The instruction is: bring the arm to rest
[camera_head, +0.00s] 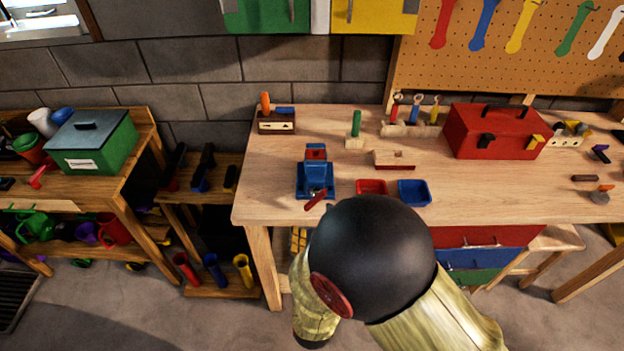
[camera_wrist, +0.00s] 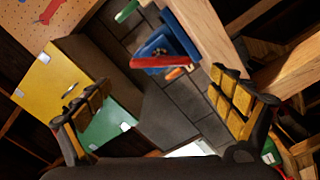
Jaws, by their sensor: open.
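My gripper (camera_wrist: 160,88) shows in the wrist view with its two yellow-padded black fingers spread wide apart. Nothing is held between them. In the head view my arm, yellow with a large black rounded joint, rises in front of the workbench (camera_head: 285,180); the gripper itself cannot be made out there. Beyond the fingers in the wrist view is a blue vise (camera_wrist: 165,40) with a red handle, apart from the fingers. The vise also shows in the head view (camera_head: 316,170) near the bench's front left corner.
The bench holds a red toolbox (camera_head: 495,130), a red tray (camera_head: 371,187), a blue tray (camera_head: 414,192) and a wooden block with an orange-handled tool (camera_head: 276,120). A lower shelf with a green box (camera_head: 93,142) stands left. Floor (camera_head: 190,325) is open at front left.

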